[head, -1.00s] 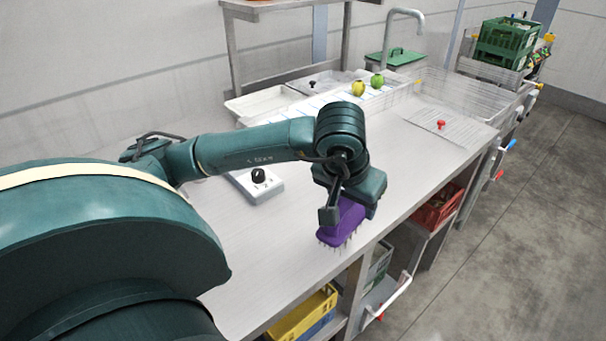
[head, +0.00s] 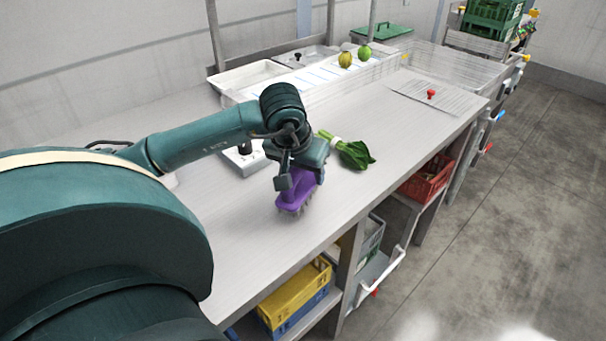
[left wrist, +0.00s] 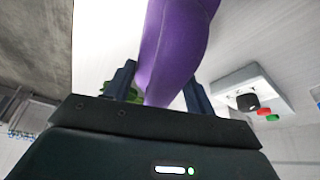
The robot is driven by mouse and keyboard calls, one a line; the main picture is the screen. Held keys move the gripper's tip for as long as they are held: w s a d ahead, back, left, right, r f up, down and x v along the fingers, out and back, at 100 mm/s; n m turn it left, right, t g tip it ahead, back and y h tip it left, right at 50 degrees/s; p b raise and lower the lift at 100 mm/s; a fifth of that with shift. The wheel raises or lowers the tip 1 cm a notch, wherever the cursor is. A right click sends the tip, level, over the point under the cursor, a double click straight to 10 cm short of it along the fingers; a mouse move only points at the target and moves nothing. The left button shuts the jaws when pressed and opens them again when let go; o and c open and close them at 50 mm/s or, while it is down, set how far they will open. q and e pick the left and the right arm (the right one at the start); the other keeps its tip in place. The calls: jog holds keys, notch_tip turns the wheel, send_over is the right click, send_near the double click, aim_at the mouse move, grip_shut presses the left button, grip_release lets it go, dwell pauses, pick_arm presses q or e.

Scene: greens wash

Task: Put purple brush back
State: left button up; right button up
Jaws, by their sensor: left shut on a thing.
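The purple brush (head: 294,193) hangs bristles down below my left gripper (head: 299,178) in the head view, over the front part of the steel table. My left gripper is shut on it. In the left wrist view the brush's purple body (left wrist: 172,50) lies between the two fingers (left wrist: 158,88) and fills the upper middle. Whether the bristles touch the table top cannot be told. My right gripper is not in view.
A leafy green bunch (head: 355,153) lies just right of the gripper. A control box (head: 243,157) with a black knob stands behind it. A yellow crate (head: 297,296) and red crate (head: 428,180) sit below. The table's (head: 230,240) front left is clear.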

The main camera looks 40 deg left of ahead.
pick_arm(q)
jog(key=shift+f, duration=0.65)
jog(key=o, duration=0.5)
jog(key=shift+f, duration=0.2)
jog(key=o, duration=0.5)
jog(key=shift+r, duration=0.1)
jog(key=shift+c, duration=0.2)
